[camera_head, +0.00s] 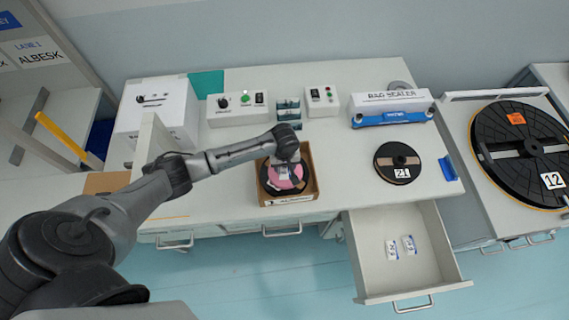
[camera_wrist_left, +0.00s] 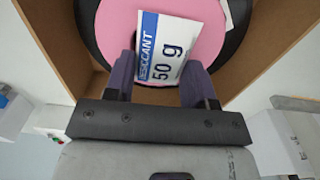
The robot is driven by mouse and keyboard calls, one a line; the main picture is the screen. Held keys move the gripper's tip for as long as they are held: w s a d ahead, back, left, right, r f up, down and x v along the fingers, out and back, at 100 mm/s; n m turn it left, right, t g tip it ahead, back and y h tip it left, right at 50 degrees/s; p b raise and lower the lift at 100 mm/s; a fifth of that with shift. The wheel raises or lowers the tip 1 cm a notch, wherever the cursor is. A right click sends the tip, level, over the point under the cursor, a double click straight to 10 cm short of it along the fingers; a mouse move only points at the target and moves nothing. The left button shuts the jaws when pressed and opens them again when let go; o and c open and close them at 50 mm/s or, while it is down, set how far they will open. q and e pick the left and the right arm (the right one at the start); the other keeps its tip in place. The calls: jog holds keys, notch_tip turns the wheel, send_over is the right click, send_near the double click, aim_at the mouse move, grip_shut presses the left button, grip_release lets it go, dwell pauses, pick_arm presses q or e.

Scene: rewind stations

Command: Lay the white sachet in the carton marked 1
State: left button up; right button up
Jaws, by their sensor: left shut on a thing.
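The white sachet (camera_wrist_left: 163,45), printed "DESICCANT 50 g", is between the fingers of my left gripper (camera_wrist_left: 160,76) in the left wrist view. The gripper is shut on it. In the head view my left gripper (camera_head: 285,168) is over an open brown carton (camera_head: 290,200), whose wall also shows in the left wrist view (camera_wrist_left: 47,48). Inside the carton is a black reel with a pink face (camera_wrist_left: 112,30). The sachet is above or against the pink face; I cannot tell whether it touches. The carton's front marking is too small to read. My right gripper is not in view.
An open drawer (camera_head: 370,275) at the front right holds two small white-and-blue sachets (camera_head: 400,246). A black reel marked 21 (camera_head: 397,160) lies right of the carton. Control boxes (camera_head: 237,108) and a bag sealer (camera_head: 390,105) stand behind. Bench between carton and reel 21 is clear.

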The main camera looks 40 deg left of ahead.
pick_arm(q)
jog(key=shift+f, duration=0.2)
jog(key=shift+f, duration=0.1)
jog(key=o, duration=0.9)
jog(key=shift+f, duration=0.1)
notch_tip(320, 180, up, 13)
jog(key=shift+f+p, duration=0.1)
jog(key=shift+p, duration=0.55)
